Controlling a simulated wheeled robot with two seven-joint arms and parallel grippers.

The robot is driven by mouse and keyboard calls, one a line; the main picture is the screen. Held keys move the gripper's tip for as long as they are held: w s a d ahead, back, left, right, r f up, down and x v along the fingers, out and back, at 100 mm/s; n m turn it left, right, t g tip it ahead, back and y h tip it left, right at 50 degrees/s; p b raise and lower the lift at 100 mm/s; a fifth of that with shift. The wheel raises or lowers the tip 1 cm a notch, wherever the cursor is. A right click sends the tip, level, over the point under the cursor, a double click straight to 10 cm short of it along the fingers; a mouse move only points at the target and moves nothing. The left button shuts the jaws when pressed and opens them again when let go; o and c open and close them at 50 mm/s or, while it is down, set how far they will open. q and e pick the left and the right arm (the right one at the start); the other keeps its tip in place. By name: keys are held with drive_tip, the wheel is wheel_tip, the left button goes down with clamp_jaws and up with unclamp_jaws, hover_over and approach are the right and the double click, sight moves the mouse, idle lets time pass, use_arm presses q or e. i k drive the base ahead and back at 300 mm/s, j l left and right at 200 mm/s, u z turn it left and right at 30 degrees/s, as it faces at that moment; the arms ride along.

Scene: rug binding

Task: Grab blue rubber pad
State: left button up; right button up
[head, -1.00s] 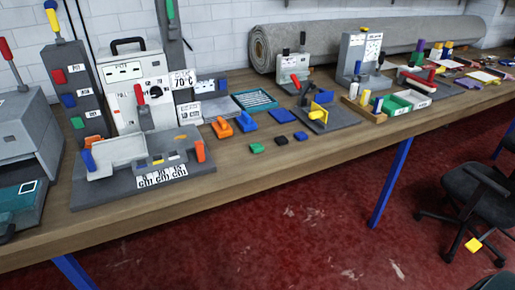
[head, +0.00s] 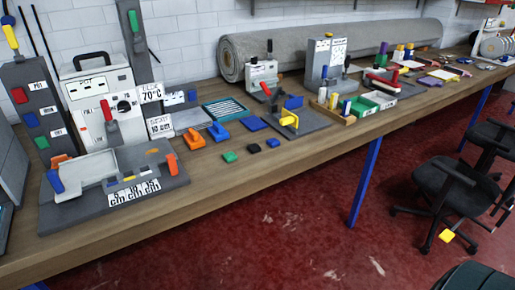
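A small blue pad (head: 273,143) lies flat near the front edge of the wooden workbench (head: 215,185), in a short row with a black pad (head: 253,148) and a green pad (head: 229,157). A larger flat blue piece (head: 253,123) lies just behind them. Nothing covers the small blue pad. Neither of my grippers shows in the head view.
Left of the pads is an orange clamp (head: 194,139) and a grey fixture (head: 95,208). To the right is a grey plate with a yellow handle (head: 288,121). Behind lies a rolled grey rug (head: 350,42). Office chairs (head: 450,190) stand on the red floor.

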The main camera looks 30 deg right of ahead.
sight(274, 143)
drive_tip(key=i+l, duration=0.1)
drive_tip(key=l, duration=0.6)
drive_tip(key=i+l, duration=0.1)
drive_tip(key=l, duration=0.6)
drive_tip(key=i+l, duration=0.1)
drive_tip(key=l, duration=0.6)
drive_tip(key=i+l, duration=0.1)
drive_tip(key=l, duration=1.25)
drive_tip(key=i+u, duration=0.05)
drive_tip(key=i, duration=0.05)
